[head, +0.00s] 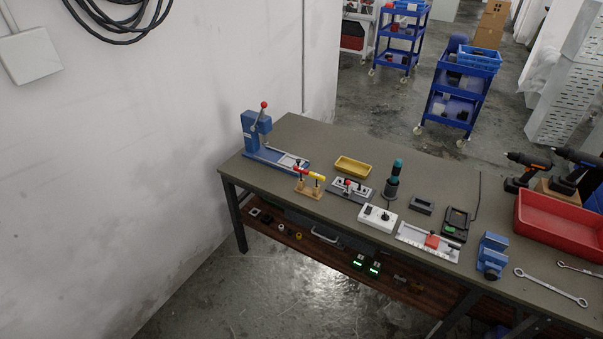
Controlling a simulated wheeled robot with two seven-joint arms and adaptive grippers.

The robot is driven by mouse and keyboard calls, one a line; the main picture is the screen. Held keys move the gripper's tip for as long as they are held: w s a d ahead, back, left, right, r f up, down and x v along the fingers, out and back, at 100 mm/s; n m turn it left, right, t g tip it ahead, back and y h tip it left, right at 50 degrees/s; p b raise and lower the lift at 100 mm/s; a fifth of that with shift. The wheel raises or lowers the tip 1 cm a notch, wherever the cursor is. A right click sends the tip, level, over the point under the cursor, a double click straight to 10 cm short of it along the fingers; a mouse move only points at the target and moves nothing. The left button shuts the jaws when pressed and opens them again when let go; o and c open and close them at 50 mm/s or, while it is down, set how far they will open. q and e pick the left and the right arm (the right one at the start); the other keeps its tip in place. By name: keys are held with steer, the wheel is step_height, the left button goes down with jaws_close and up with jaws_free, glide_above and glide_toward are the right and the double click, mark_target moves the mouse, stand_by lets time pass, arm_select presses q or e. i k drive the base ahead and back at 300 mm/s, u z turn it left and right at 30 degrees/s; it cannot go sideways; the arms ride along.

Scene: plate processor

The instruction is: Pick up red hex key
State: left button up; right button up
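I cannot clearly make out a red hex key. A small wooden stand (307,189) on the workbench (290,135) carries a red and yellow tool (311,174) lying across its top; I cannot tell whether this is the hex key. Just right of it is a metal fixture (350,190) with a small red knob. Neither of my grippers is in view.
A blue press (256,133) stands at the bench's left end. A yellow tray (352,167), white box (377,218), blue vise (492,255), wrenches (551,287) and red bin (562,228) occupy the bench. A wooden lower shelf (335,268) holds small parts. Bare floor lies in front.

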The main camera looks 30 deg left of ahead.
mark_target(299, 170)
steer(key=k, duration=0.55)
steer(key=u, duration=0.75)
steer(key=i, duration=1.65)
steer(key=z, duration=0.25)
